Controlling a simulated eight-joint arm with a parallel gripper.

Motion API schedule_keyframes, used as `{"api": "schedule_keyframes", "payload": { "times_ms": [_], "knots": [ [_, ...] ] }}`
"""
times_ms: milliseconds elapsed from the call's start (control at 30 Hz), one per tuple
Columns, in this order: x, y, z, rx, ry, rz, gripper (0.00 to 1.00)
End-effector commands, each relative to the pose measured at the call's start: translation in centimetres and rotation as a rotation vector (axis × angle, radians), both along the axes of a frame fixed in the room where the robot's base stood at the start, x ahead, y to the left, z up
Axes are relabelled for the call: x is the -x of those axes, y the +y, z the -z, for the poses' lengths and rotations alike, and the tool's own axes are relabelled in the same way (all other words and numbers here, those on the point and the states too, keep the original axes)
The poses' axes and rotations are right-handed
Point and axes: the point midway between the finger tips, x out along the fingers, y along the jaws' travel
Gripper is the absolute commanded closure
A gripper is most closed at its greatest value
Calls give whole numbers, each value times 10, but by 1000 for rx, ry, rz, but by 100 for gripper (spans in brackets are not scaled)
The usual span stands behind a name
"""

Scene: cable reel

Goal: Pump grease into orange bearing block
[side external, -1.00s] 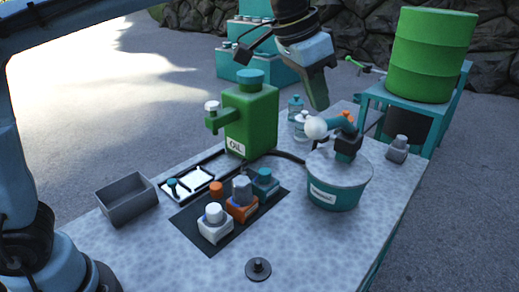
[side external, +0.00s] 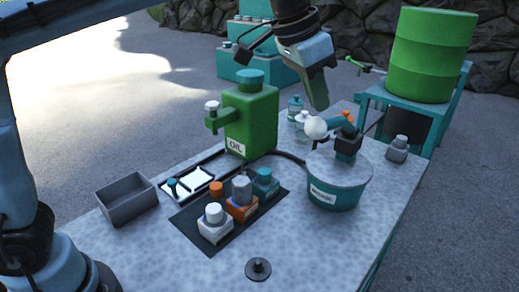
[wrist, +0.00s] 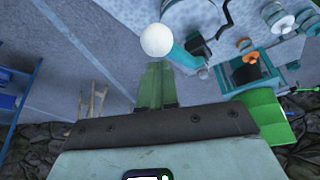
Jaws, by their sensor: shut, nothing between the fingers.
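The orange bearing block (side external: 241,208) stands on a dark mat in the side view, between a white block (side external: 215,222) and a teal block (side external: 265,182). The teal grease bucket (side external: 332,195) stands to its right with a black pump head (side external: 348,141) on its lid. A white ball knob (side external: 316,127) sits by the pump's teal lever; the knob also shows in the wrist view (wrist: 156,40). My gripper (side external: 318,106) is shut and empty, pointing down just above the knob. In the wrist view its green fingers (wrist: 154,66) end close to the knob; contact is unclear.
A green oil container (side external: 250,120) stands left of my gripper. A grey bin (side external: 127,199) and a white tray are at the left. A green drum (side external: 432,55) stands on a teal stand at the back right. The front of the table is mostly clear.

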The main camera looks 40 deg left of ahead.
Motion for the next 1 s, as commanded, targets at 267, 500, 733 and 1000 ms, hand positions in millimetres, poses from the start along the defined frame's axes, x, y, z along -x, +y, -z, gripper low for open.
{"api": "schedule_keyframes", "payload": {
  "times_ms": [267,500,733,1000],
  "knots": [
    [0,0,4,0,0,0,100],
    [0,0,20,0,-1,0,100],
    [-1,0,34,0,-1,0,100],
    [-1,0,51,0,-1,0,100]
  ]
}}
